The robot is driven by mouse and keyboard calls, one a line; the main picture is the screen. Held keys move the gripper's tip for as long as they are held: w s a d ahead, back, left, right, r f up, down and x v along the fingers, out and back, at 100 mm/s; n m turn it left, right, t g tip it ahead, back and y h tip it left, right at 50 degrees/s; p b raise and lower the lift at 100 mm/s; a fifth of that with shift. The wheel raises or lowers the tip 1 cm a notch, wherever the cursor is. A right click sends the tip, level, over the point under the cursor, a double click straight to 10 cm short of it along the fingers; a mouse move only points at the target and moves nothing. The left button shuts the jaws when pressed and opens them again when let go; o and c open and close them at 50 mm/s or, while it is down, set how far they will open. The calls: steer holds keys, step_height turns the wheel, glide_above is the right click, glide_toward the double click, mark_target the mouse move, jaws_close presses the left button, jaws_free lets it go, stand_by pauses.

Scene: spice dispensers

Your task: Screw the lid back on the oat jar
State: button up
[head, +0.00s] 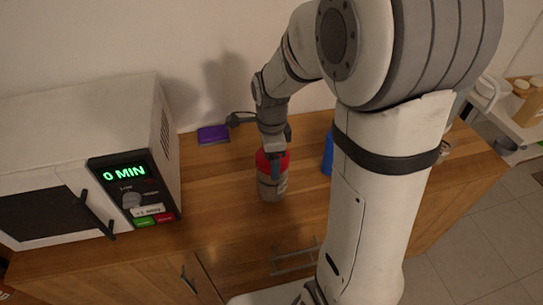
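A jar (270,189) with pale contents, which I take to be the oat jar, stands upright on the wooden counter (225,185) in the head view. A red lid (261,163) is at its top; I cannot tell whether it is screwed on or only resting there. My gripper (276,172) reaches down from above, with a grey finger in front of the lid and reaching the upper jar. The far finger is hidden, so I cannot tell whether the gripper is closed on the lid.
A white microwave (75,120) showing "0 MIN" stands at the left. A purple object (213,134) lies near the wall. A blue object (327,153) stands right of the jar, partly behind my arm. A shelf at far right holds containers (530,103). Counter left of the jar is clear.

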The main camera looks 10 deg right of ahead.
steer(key=shift+m, duration=1.2)
steer(key=o, duration=1.1)
step_height(320, 180, up, 8)
steer(key=shift+f, duration=0.1)
steer(key=s+n+t, duration=0.1)
steer(key=s+n, duration=0.3)
steer(key=n, duration=0.3)
steer(key=s+d+r+n+t, duration=0.1)
steer(key=s+n, duration=0.4)
steer(key=n, duration=0.2)
steer(key=s+d+n, duration=0.1)
steer(key=s+n, duration=0.4)
steer(key=n, duration=0.2)
steer(key=shift+r+t, duration=0.4)
